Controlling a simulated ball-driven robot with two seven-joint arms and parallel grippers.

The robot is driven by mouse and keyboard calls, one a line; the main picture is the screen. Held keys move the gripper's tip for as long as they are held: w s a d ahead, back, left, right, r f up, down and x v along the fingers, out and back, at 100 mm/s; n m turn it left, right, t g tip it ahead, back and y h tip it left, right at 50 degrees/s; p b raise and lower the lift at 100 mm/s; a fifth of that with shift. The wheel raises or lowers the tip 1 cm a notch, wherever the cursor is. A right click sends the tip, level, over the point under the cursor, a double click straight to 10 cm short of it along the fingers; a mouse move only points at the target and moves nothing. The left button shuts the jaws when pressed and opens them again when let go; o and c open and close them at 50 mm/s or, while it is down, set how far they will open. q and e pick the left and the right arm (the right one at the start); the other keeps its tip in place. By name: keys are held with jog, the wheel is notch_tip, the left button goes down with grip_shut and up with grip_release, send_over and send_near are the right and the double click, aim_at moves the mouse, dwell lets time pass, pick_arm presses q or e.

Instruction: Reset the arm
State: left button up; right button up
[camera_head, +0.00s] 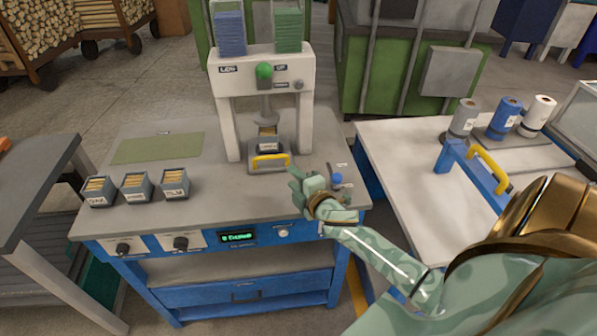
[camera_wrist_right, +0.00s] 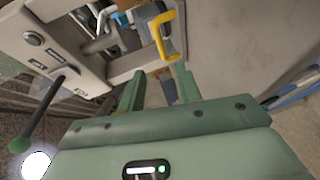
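My right arm comes in from the right in the head view. My right gripper (camera_head: 306,187), pale green, is over the front right part of the press table (camera_head: 215,207), just right of the yellow handle (camera_head: 271,160). In the right wrist view the two fingers of the right gripper (camera_wrist_right: 158,80) stand apart with nothing held between them. The yellow handle (camera_wrist_right: 166,38) shows beyond the fingertips there, apart from them. The white press (camera_head: 304,97) has a green lever ball (camera_head: 264,71), which also shows in the wrist view (camera_wrist_right: 20,145). My left gripper is not in view.
Small boxes of wooden pieces (camera_head: 137,187) stand at the table's left. A blue ball knob (camera_head: 337,179) is close to my right gripper. A side table (camera_head: 408,149) with rolls (camera_head: 505,112) and a blue frame with a yellow handle stands right.

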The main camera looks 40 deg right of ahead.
jog(key=shift+s+a+r, duration=0.1)
jog(key=shift+s, duration=0.5)
jog(key=s+a+m+g+h, duration=0.1)
jog(key=s+a+m+g, duration=0.35)
jog(key=s, duration=0.75)
jog(key=s+a+m+g+h, duration=0.1)
jog(key=s+a+m+g, duration=0.35)
jog(key=s, duration=0.65)
jog(key=s+a+f+g+y, duration=0.2)
jog(key=s+f, duration=0.1)
jog(key=f, duration=1.1)
jog(key=s+a+f+g+y, duration=0.1)
jog(key=s+a+f, duration=0.15)
jog(key=f, duration=1.15)
jog(key=s+f+m+g, duration=0.1)
jog(key=s+f, duration=0.5)
jog(key=s, duration=0.3)
jog(key=s+d+f+m+g+y, duration=0.1)
jog(key=s+f+g, duration=0.1)
jog(key=s+f, duration=0.4)
jog(key=s, duration=0.4)
jog(key=shift+f+m+y, duration=0.3)
